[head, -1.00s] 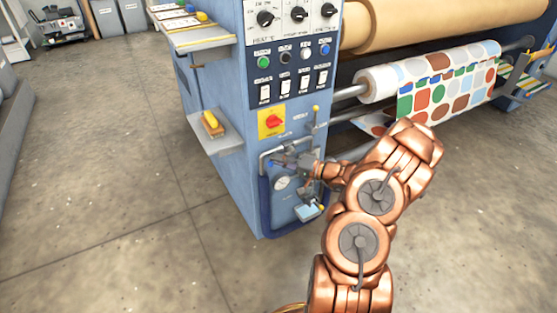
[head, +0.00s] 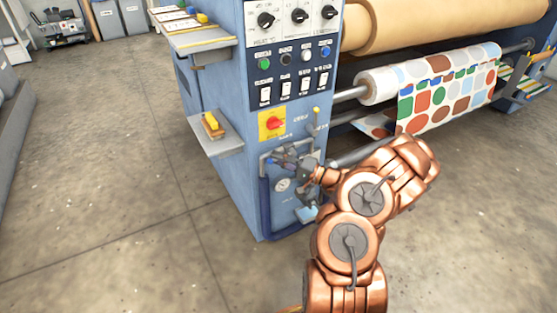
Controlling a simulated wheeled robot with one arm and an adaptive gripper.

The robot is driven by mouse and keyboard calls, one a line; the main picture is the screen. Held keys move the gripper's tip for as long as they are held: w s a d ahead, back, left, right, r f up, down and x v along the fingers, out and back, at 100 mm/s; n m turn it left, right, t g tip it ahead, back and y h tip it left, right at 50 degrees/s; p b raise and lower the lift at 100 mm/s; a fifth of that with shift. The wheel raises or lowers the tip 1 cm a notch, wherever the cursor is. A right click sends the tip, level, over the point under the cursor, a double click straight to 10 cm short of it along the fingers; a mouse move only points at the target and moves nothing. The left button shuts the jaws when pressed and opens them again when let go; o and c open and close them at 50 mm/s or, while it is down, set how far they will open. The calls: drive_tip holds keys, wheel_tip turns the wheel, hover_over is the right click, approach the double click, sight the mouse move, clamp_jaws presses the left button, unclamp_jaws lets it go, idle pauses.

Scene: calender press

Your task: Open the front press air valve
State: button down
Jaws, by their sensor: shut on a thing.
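The front press air valve (head: 273,161) is on the lower front panel of the blue press cabinet, just above a round pressure gauge (head: 283,185). Only a small blue bit of its handle shows beside the fingers. My gripper (head: 281,160) reaches in from the right and is shut on this handle. The fingers are small and dark here and hide most of the valve, so I cannot tell its exact angle.
A grey pipe loop (head: 264,163) surrounds the valve area. A small side shelf (head: 222,146) sticks out at left. A patterned fabric roll (head: 430,83) is at right.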

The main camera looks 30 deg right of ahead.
drive_tip(key=c, duration=1.2)
unclamp_jaws()
drive_tip(key=v, duration=1.2)
drive_tip(key=shift+a, duration=0.1)
